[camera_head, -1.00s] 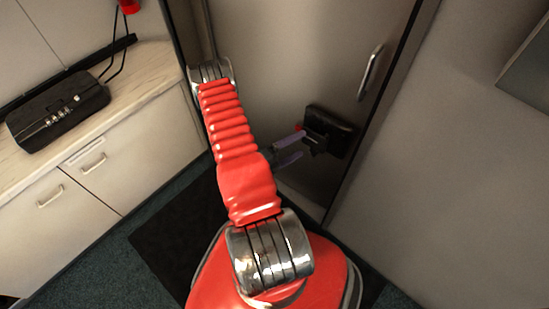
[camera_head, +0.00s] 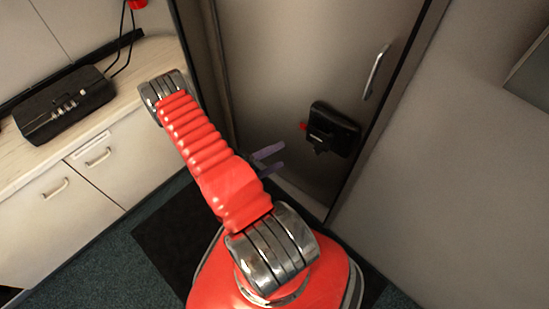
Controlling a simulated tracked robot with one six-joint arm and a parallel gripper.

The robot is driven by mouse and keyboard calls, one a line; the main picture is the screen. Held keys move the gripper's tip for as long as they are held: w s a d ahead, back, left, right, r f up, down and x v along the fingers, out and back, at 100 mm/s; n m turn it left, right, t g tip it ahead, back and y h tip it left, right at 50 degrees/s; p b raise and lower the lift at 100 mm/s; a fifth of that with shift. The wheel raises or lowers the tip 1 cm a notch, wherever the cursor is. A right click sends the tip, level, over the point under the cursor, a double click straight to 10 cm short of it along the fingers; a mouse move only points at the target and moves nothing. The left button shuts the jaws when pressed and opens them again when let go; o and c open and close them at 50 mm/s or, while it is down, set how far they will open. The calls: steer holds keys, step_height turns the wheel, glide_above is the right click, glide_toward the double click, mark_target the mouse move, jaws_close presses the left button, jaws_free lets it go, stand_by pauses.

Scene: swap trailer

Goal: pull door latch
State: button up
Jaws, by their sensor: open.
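The black door latch (camera_head: 334,130) is mounted on the grey metal door (camera_head: 290,60), low on its right side. A small red part (camera_head: 303,126) shows at the latch's left edge. My gripper (camera_head: 282,158) shows two purple fingers pointing right, apart from each other with nothing between them. It is left of the latch and a little lower in the picture, with a gap between the fingertips and the latch. My red arm hides the gripper's base and part of the door.
A silver door handle (camera_head: 375,72) is above the latch. A wooden counter (camera_head: 122,92) with a black box (camera_head: 62,108) stands on the left, over cabinets with handles (camera_head: 98,157). A plain grey wall (camera_head: 450,170) is on the right. A dark mat (camera_head: 175,235) lies on the floor.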

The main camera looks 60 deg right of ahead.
steer(key=shift+w+a, duration=0.15)
steer(key=shift+a, duration=0.15)
stand_by(0.6)
steer(key=s+a+m+g+y, duration=0.3)
steer(key=s+a+m+y, duration=0.15)
steer(key=m, duration=0.35)
steer(key=w+a+r+m+t+y, duration=0.5)
steer(key=w+a+r+m, duration=0.3)
steer(key=a+r+m, duration=0.35)
steer(key=w+a+r+m+t+y, duration=0.4)
steer(key=w+a+r+m, duration=0.3)
steer(key=a+r+m, duration=0.4)
steer(key=a+r+t, duration=0.4)
steer(key=a+r, duration=0.1)
steer(key=r, duration=0.5)
steer(key=a+r+n+t+y, duration=0.1)
steer(key=a+r+t, duration=0.3)
steer(key=r, duration=0.7)
steer(key=shift+w+a+t, duration=0.35)
steer(key=shift+a+t, duration=0.05)
steer(key=shift+t, duration=0.4)
